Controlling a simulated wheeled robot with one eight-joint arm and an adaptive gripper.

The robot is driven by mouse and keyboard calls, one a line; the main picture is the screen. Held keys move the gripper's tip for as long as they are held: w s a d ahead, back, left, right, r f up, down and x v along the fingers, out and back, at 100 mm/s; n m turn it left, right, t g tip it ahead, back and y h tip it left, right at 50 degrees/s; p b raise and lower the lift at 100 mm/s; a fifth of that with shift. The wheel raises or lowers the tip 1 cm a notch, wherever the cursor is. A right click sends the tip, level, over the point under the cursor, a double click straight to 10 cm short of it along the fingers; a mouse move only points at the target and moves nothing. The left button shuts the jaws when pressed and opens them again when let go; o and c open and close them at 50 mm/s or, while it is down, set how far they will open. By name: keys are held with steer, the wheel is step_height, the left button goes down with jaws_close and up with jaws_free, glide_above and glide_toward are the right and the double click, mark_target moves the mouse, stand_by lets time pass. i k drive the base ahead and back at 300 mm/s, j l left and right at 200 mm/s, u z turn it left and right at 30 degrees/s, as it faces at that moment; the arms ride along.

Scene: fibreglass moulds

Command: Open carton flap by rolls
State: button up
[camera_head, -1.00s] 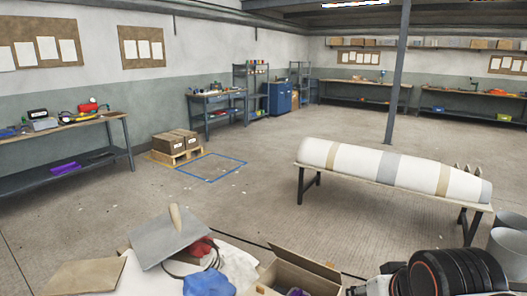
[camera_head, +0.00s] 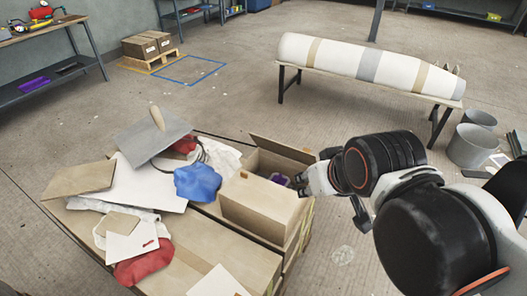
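An open brown carton stands among the clutter in front of me. Its far flap (camera_head: 284,149) stands up at the back, and its broad near flap (camera_head: 262,208) slopes towards me. A purple item (camera_head: 280,179) shows inside the carton; the rest of the inside is hidden. My gripper (camera_head: 301,184) is at the carton's right side, close to the right end of the opening. I cannot tell whether it touches the carton, or whether its small dark fingers are apart. I cannot make out any rolls for certain.
Left of the carton lie a blue cloth (camera_head: 203,183), a grey board with a handle (camera_head: 152,136), a red cloth (camera_head: 144,263) and several loose sheets. A long white mould (camera_head: 370,66) rests on a trestle behind. Grey buckets (camera_head: 468,146) stand at right.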

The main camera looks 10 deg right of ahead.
mark_target(277, 203)
steer(key=i+l+u, duration=0.15)
steer(key=u, duration=0.25)
steer(key=l+u, duration=0.4)
steer(key=i+l+u, duration=0.15)
steer(key=u, duration=0.25)
steer(key=l+u, duration=0.4)
steer(key=l, duration=2.05)
steer(key=j+u, duration=0.1)
steer(key=u, duration=0.25)
steer(key=j+u, duration=0.15)
steer(key=u, duration=0.25)
